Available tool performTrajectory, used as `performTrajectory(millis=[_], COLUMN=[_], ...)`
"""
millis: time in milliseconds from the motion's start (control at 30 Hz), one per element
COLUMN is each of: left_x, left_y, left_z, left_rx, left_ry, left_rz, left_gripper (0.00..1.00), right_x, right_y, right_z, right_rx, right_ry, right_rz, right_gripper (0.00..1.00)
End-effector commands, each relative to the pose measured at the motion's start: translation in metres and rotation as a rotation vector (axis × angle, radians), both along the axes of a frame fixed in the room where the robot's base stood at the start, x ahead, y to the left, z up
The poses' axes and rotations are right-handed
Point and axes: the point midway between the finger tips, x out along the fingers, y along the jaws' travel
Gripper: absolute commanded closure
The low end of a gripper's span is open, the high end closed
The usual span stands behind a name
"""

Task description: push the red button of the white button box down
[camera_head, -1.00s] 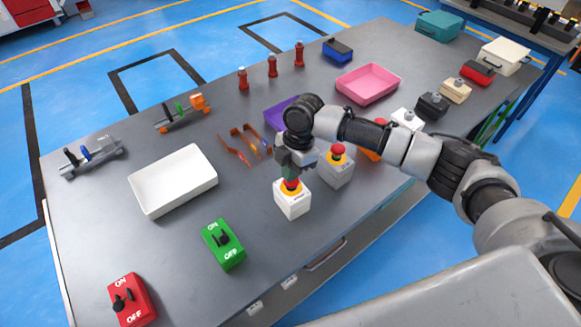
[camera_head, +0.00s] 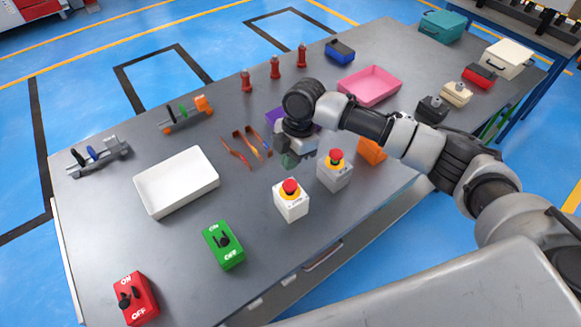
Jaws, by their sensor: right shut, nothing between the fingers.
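The white button box (camera_head: 291,208) stands near the front edge of the grey table. Its red button (camera_head: 290,186) sits on a yellow ring on top and is in full view. My right gripper (camera_head: 290,161) is shut and empty. It points down behind the white button box, apart from the red button and left of a grey button box (camera_head: 335,178) that also has a red button. Its fingertips are small and partly dark in this view. My left gripper is not in view.
A green switch box (camera_head: 223,245) and a red switch box (camera_head: 135,298) stand at the front left. A white tray (camera_head: 177,205) and several orange tools lie left of the gripper. An orange block (camera_head: 372,151) is under my right arm. A pink tray (camera_head: 369,85) is farther back.

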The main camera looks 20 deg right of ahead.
Motion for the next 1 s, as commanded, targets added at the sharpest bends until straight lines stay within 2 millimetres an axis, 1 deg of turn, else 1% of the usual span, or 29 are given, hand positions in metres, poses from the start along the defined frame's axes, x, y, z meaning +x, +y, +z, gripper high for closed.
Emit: performTrajectory(millis=[33, 200, 300, 400, 600, 1000], left_x=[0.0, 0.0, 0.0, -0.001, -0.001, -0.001], left_y=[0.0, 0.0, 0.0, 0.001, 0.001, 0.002], left_z=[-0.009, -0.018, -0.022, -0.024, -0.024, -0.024], left_rx=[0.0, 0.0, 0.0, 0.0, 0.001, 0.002], left_ry=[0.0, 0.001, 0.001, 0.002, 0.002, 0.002], left_rz=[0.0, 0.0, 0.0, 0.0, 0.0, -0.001], left_gripper=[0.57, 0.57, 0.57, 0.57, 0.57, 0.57], right_x=[0.002, 0.006, 0.007, 0.008, 0.008, 0.008], right_y=[-0.002, -0.009, -0.013, -0.015, -0.016, -0.016], right_z=[0.006, 0.04, 0.054, 0.064, 0.071, 0.071], right_rx=[0.001, 0.002, 0.001, 0.001, 0.001, 0.001], right_ry=[-0.004, -0.005, -0.004, -0.002, -0.002, -0.002], right_rz=[0.001, 0.001, 0.001, 0.0, 0.0, 0.0], right_gripper=[1.0, 1.0, 1.0, 1.0, 1.0, 1.0])
